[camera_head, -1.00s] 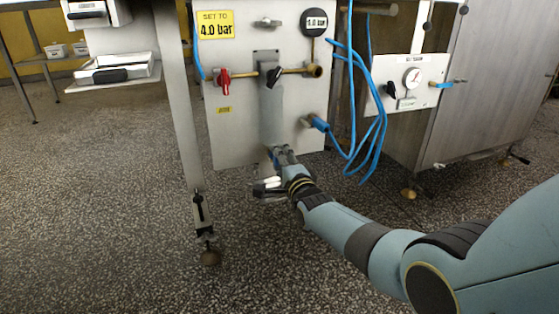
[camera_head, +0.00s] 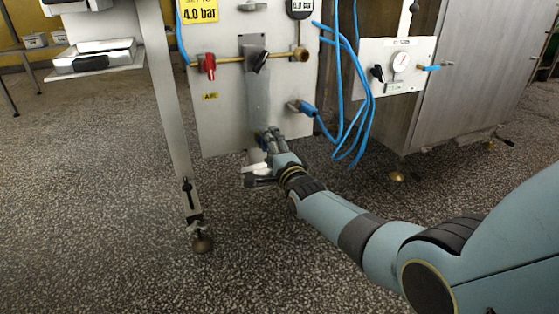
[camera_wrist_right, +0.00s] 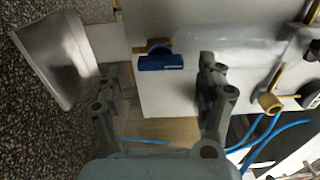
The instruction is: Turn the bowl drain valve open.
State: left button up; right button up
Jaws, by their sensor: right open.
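A blue lever on a brass body (camera_wrist_right: 160,61), which I take to be the bowl drain valve, shows in the right wrist view against the pale metal surface. Its label is too small to read. My right gripper (camera_wrist_right: 162,82) is open, with one finger on each side of the lever's line. The lever lies between and beyond the fingertips, with no clear contact. In the head view my right gripper (camera_head: 268,137) is at the lower end of the grey vertical channel (camera_head: 258,95) and hides most of the valve. My left gripper is not in view.
A red-handled valve (camera_head: 207,66) and a black-handled valve (camera_head: 261,60) sit on the brass pipe above. Blue hoses (camera_head: 350,125) hang right of my gripper. A metal leg (camera_head: 170,110) stands left. A metal vessel (camera_wrist_right: 58,55) is beside the fingers. Open floor lies in front.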

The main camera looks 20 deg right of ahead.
jog(key=s, duration=1)
jog(key=shift+s+d, duration=0.2)
jog(key=shift+s, duration=0.2)
